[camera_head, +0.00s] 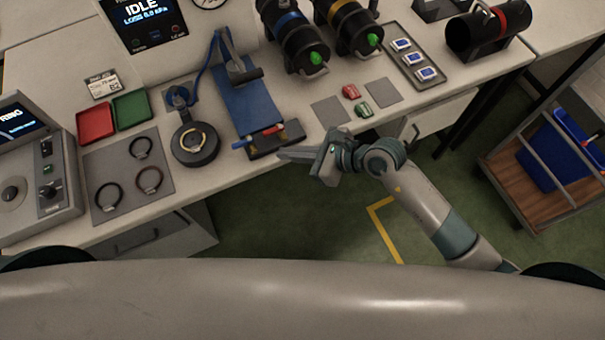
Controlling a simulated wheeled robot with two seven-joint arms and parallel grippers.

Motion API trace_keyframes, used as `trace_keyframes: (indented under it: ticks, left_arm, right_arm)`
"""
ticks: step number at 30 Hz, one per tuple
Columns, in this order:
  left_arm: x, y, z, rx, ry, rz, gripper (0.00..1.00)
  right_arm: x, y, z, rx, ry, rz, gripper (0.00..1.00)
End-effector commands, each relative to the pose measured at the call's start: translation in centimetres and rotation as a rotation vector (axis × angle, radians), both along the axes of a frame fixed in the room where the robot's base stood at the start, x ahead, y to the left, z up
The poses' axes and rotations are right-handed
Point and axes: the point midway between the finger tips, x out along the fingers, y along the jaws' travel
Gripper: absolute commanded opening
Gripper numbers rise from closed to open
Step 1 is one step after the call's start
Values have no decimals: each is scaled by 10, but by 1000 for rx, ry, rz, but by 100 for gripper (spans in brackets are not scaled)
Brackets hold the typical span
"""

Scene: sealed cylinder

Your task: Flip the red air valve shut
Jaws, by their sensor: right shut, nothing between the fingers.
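A dark block (290,139) with a small red lever (270,130) and a small blue lever (242,143) sits at the table's front edge, at the end of a blue panel. The red lever, which looks like the red air valve, lies nearly flat across the block, slightly tilted. My right gripper (282,156) is shut and empty, its fingertips pointing left just in front of the block, close below the red lever. Whether they touch the block cannot be told. My left gripper is not in view.
A round black device (195,144) and a grey mat (158,188) with several rings lie left of the block. Small red (351,91) and green (364,110) parts lie to the right. Open floor (300,215) lies in front of the table.

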Motion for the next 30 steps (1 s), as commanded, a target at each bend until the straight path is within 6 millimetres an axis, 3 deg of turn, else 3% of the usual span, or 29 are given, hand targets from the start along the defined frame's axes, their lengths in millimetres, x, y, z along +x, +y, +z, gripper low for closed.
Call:
trace_keyframes:
  ticks: [9, 18, 30]
  left_arm:
    - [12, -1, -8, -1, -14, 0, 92]
    - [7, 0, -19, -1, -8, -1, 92]
    - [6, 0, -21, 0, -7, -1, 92]
  right_arm:
    - [-24, -13, 13, 0, -1, 0, 0]
    - [-56, -29, 34, 0, -1, 0, 0]
    - [-69, -35, 44, -1, 1, -1, 0]
